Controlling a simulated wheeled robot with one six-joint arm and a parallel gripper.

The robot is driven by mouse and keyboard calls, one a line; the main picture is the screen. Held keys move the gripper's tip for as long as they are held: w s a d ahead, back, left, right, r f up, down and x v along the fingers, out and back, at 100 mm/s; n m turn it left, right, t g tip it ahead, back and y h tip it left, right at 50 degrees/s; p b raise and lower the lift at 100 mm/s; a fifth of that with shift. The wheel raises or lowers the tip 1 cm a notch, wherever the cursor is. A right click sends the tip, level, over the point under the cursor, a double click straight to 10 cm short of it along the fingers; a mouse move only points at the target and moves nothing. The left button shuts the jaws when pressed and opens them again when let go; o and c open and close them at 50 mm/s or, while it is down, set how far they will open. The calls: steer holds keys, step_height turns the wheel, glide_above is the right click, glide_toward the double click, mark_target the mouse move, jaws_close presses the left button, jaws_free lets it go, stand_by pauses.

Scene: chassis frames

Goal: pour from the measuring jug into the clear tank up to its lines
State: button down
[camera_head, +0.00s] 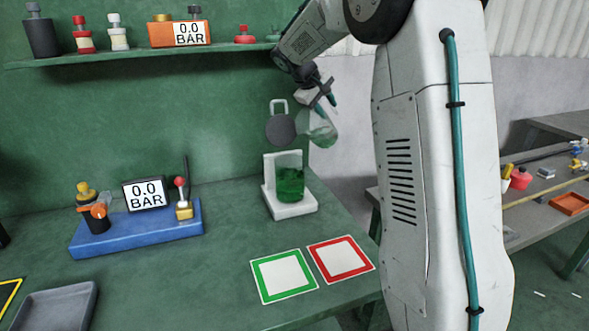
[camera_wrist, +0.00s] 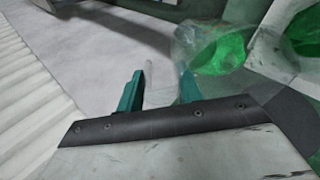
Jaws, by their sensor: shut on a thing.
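The clear measuring jug (camera_head: 321,130) is in my gripper (camera_head: 322,94), tilted, with some green liquid in it. In the wrist view the jug (camera_wrist: 207,48) is just beyond the teal fingers (camera_wrist: 160,88), with a pale strip, probably its handle, between them. The clear tank (camera_head: 290,185) stands upright on a white base (camera_head: 291,209) with a pale back panel, below and left of the jug. It holds dark green liquid. Its lines are too small to read. I cannot make out a stream between jug and tank.
A dark grey disc (camera_head: 281,130) with a pale loop shows beside the jug, above the tank. A blue base (camera_head: 130,233) with a 0.0 BAR gauge stands left. Green-framed (camera_head: 284,275) and red-framed (camera_head: 340,258) squares lie in front. A shelf (camera_head: 140,56) with bottles runs above.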

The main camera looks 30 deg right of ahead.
steer(key=shift+d+f+y, duration=0.25)
steer(key=shift+d+y, duration=0.1)
steer(key=shift+y, duration=0.05)
steer(key=shift+f, duration=0.1)
stand_by(1.6)
